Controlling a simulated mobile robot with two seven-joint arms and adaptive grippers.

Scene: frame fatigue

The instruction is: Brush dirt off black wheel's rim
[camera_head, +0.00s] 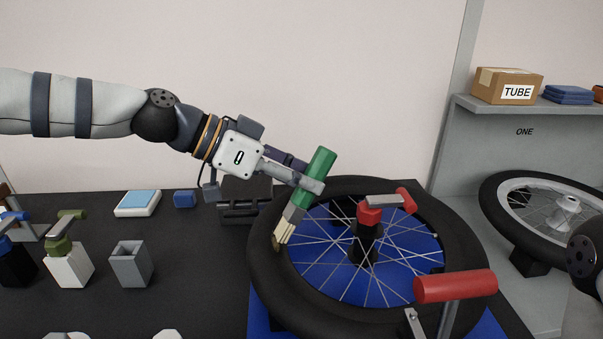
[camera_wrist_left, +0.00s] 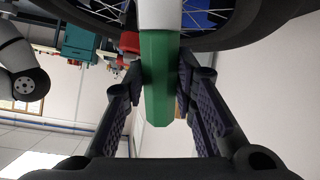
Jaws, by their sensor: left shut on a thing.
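The black wheel (camera_head: 268,283) lies flat over a blue mat (camera_head: 262,328), with thin spokes around a hub under a red-handled clamp (camera_head: 370,216). My left gripper (camera_head: 308,184) is shut on a green-handled brush (camera_head: 319,163). The brush is tilted, with its pale bristles (camera_head: 284,232) pointing down at the wheel's rim on the left side; I cannot tell whether they touch it. In the left wrist view the green handle (camera_wrist_left: 160,80) stands between the fingers, with the wheel's tyre (camera_wrist_left: 100,22) behind. No dirt is clear on the rim. My right gripper is not in view.
A red-handled tool (camera_head: 455,286) stands at the wheel's front right. A grey cup (camera_head: 131,264) and a white holder (camera_head: 69,268) stand at left. A second wheel (camera_head: 500,210) with a pale rim lies at right, below a shelf with a TUBE box (camera_head: 507,86).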

